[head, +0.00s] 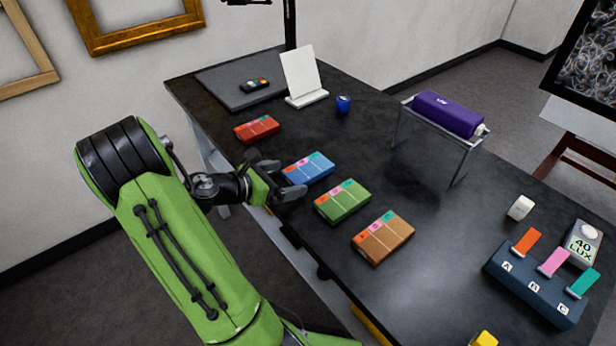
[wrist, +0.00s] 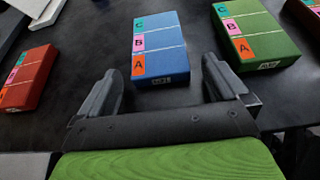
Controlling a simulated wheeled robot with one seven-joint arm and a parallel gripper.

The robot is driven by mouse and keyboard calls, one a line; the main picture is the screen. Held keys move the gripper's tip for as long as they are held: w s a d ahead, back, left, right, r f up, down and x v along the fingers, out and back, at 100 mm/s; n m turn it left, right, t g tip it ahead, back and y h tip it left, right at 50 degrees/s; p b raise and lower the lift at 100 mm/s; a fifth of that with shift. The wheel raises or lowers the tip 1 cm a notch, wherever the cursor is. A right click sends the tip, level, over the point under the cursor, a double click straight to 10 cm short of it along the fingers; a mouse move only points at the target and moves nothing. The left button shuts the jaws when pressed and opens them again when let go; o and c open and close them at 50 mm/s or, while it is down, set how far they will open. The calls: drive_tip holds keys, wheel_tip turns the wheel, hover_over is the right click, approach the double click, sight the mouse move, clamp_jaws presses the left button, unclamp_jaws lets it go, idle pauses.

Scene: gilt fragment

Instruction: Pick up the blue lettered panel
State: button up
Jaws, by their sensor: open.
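The blue lettered panel (head: 308,168) lies flat on the black table, between the red and green panels. In the wrist view the blue panel (wrist: 160,50) shows orange A, pink B and green C tabs along its left side. My gripper (head: 280,178) is at the panel's near end in the head view. In the wrist view my gripper (wrist: 162,88) is open, its two dark fingers apart, with the panel's near end just ahead of the gap. Nothing is held. A finger hides a little of the panel's near end in the head view.
A red panel (head: 257,129), a green panel (head: 342,201) and a brown panel (head: 383,237) lie in a row with the blue one. A purple roll (head: 447,114) rests on a metal stand (head: 460,160).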

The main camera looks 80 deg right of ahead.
drive_tip(key=shift+x, duration=0.8)
drive_tip(key=shift+c, duration=0.3)
drive_tip(key=c, duration=1)
drive_tip(key=shift+r, duration=0.15)
drive_tip(key=shift+c, duration=0.2)
